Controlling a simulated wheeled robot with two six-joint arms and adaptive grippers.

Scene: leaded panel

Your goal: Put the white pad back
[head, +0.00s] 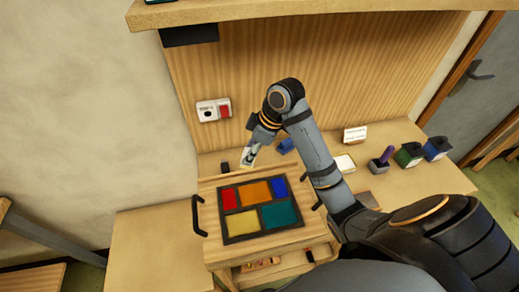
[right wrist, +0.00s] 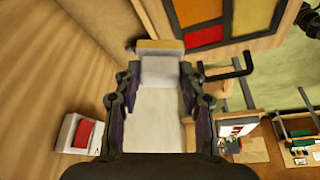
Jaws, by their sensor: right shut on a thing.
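My right gripper (head: 255,144) is over the back left of the bench, above and behind the leaded panel (head: 226,236). It is shut on the white pad (head: 247,157), which hangs below the fingers. In the right wrist view my right gripper (right wrist: 158,85) has its two dark fingers on either side of the white pad (right wrist: 160,105), and a tan block shows at the pad's far end. The panel has red, orange, blue, yellow and teal panes in a dark frame. My left gripper is not in view.
A wall socket with a red switch (head: 224,108) is behind the gripper. A small dark block (head: 224,167) stands on the bench to the left. A pale tray (head: 344,163), a purple-handled tool (head: 386,154), a green bin (head: 408,154) and a blue bin (head: 436,148) are at the right.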

